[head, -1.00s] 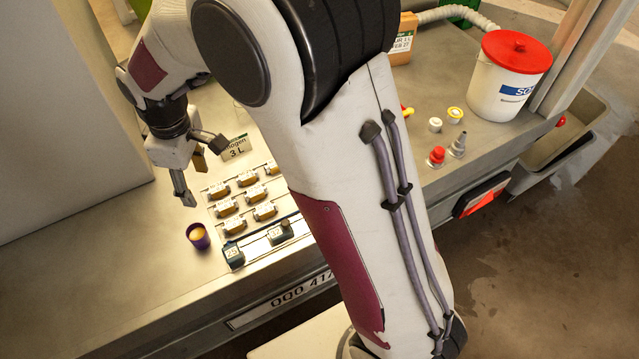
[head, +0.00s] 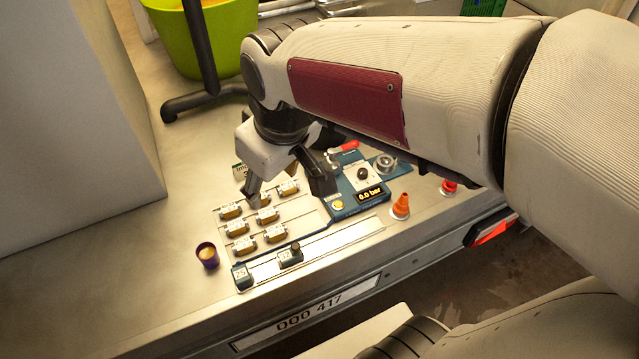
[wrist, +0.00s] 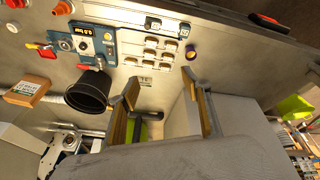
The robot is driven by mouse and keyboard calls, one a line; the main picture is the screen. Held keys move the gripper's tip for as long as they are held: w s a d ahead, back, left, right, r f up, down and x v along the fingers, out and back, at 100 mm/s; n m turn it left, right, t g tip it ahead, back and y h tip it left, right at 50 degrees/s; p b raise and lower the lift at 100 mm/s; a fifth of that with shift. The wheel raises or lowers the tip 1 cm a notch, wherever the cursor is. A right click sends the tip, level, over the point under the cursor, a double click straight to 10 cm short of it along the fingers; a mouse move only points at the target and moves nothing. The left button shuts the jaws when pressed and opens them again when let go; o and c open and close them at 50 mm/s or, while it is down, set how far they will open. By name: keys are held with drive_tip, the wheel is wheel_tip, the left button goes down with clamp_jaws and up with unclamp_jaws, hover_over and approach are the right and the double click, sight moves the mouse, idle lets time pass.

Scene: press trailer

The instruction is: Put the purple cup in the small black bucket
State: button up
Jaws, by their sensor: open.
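The purple cup (head: 207,258) stands upright on the metal deck, left of the labelled blocks, with something orange-yellow inside. In the wrist view the cup (wrist: 191,53) shows small, beyond one fingertip. My gripper (head: 272,182) is over the far side of the block rows, to the right of and behind the cup. In the wrist view my gripper (wrist: 161,92) has its fingers wide apart with nothing between them. The small black bucket (wrist: 88,90) shows in the wrist view beside one finger, its opening visible. In the head view I cannot make it out; my arm covers that area.
A blue panel with a pressure display (head: 370,196) lies right of the block rows (head: 240,228). An orange cone (head: 400,206) stands near the front edge. A large lime-green bucket (head: 222,40) stands behind. A grey wall (head: 80,120) bounds the left. The deck around the cup is clear.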

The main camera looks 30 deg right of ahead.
drive_tip(key=s+d+r+m+t, duration=0.1)
drive_tip(key=s+d+m, duration=0.3)
drive_tip(key=s, duration=0.7)
drive_tip(key=shift+d+r+m+t+h, duration=0.25)
drive_tip(key=shift+d+m+t+h, duration=0.05)
drive_tip(key=shift+d+t, duration=0.2)
drive_tip(key=shift+o, duration=0.6)
